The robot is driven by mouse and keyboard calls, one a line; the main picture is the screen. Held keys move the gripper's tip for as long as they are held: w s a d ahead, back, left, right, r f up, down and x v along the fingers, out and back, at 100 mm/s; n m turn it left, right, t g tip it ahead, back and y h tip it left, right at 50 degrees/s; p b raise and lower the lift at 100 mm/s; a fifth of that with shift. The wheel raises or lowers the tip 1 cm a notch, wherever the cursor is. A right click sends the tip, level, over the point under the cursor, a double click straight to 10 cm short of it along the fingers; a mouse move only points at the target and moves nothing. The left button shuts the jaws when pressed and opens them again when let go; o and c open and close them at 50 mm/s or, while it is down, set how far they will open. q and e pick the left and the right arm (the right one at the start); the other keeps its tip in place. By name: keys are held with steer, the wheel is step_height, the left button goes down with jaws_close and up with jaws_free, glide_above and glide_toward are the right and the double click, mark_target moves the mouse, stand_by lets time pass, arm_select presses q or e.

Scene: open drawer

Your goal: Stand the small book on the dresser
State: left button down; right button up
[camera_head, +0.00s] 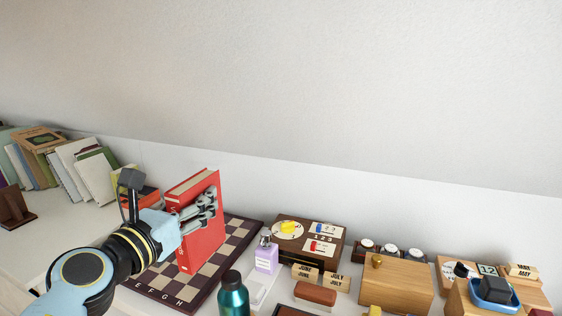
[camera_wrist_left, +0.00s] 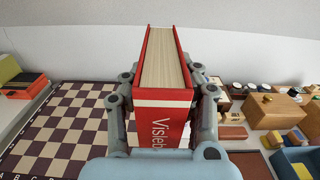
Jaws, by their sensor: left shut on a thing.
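The small book is red with cream pages and white lettering. In the head view the book (camera_head: 205,240) is upright over the chessboard (camera_head: 160,289); I cannot tell whether its lower edge touches the board. My left gripper (camera_head: 200,212) is shut on it from the left side. In the left wrist view the book (camera_wrist_left: 162,105) sits between the two fingers of my left gripper (camera_wrist_left: 165,95), its page edges and lettered spine showing. The dresser top (camera_head: 65,232) is white and shows at the left. My right gripper is not in view.
Several books (camera_head: 75,165) lean in a row at the back left. Right of the chessboard stand a lilac bottle (camera_head: 266,257), a teal bottle (camera_head: 233,297), a game box (camera_head: 309,240) and a wooden box (camera_head: 396,287). The right side is crowded.

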mark_target(213, 170)
arm_select(q)
step_height(213, 170, up, 4)
steer(key=shift+f+p, duration=0.2)
steer(key=shift+p, duration=0.9)
steer(key=s+a+f+b, duration=0.6)
steer(key=s+f, duration=0.1)
steer(key=s+d+r+m+g+h+b, duration=0.1)
steer(key=s+r+h, duration=0.1)
steer(key=s+r, duration=0.4)
step_height(213, 170, up, 2)
steer(key=shift+s+d+r+m+h+b, duration=0.1)
steer(key=shift+s+d+m+h+b, duration=0.05)
steer(key=shift+m+h+b, duration=0.2)
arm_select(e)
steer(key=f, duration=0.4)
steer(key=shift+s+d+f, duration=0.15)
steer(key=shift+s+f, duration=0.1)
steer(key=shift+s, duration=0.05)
